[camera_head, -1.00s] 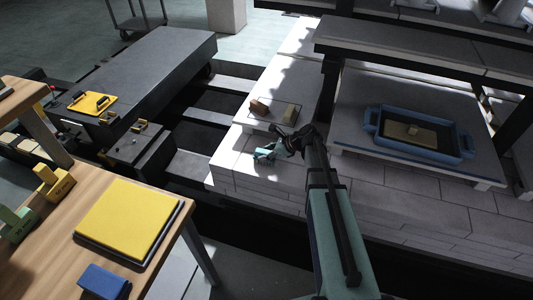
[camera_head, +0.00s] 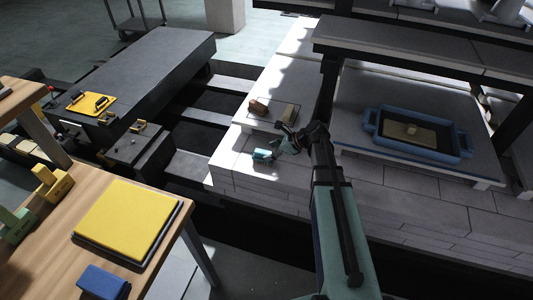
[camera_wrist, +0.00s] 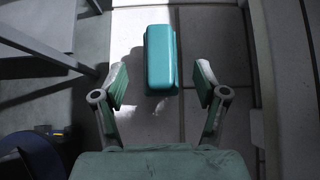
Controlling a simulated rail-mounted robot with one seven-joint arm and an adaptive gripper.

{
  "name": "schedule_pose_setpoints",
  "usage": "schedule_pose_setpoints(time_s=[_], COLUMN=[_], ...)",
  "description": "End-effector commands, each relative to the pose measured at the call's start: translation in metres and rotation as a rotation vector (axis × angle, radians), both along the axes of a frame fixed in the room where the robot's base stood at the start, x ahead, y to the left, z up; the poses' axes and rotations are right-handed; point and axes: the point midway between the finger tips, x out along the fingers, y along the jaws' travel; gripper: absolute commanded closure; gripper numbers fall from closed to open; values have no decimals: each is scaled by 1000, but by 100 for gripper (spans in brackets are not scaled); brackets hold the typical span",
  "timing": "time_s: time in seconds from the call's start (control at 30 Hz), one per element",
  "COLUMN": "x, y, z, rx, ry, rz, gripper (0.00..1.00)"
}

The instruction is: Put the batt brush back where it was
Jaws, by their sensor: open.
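A teal block-shaped thing (camera_head: 262,155), which may be the batt brush, lies on the pale kiln-car deck near its left edge. In the wrist view the teal block (camera_wrist: 160,58) lies lengthwise ahead of my gripper, in line with the gap between the fingers. My gripper (camera_head: 283,146) is open and empty just right of the block, with a gap between them. Its two green-padded fingers (camera_wrist: 161,86) stand wide apart in the wrist view. Any bristles on the block are hidden.
A brown piece (camera_head: 257,107) and a beige piece (camera_head: 290,114) lie by a dark outline on the deck behind. A dark post and shelf (camera_head: 420,62) stand to the right. A blue tray (camera_head: 374,120) rests beyond. A wooden table (camera_head: 60,245) is at front left.

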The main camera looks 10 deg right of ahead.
Motion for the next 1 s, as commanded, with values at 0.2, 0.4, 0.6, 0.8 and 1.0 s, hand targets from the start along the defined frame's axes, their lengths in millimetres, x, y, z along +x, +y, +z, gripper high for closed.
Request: schedule_pose_setpoints(time_s=[0.2, 0.4, 0.6, 0.8, 1.0], x=[-18, -29, -34, -34, -34], y=[-29, -48, -55, -55, -55], z=[30, 49, 57, 57, 57], rx=[0, 1, 0, 0, 0], ry=[-2, -1, -1, 0, 0], rz=[-3, -2, -1, 0, 0], gripper=[28, 28, 28, 28, 28])
